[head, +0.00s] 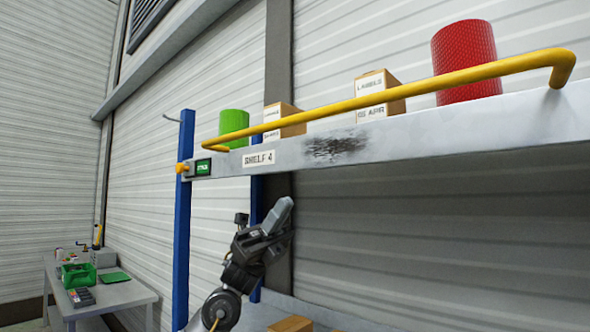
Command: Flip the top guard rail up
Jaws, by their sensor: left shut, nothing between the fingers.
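The yellow guard rail (400,93) runs along the front of the top shelf (420,137), in front of the goods on it. Its right end bends down to the shelf edge, and its left end meets the shelf near the blue post. My left gripper (287,205) is below the shelf's front edge, left of the picture's middle, pointing up. Its fingers are shut and empty, apart from the rail. My right gripper is not in view.
On the shelf stand a green cylinder (233,124), two cardboard boxes (284,119) (379,94) and a red cylinder (466,62). A blue post (182,230) holds the shelf's left end. A table (110,296) with a green crate (78,275) stands at lower left.

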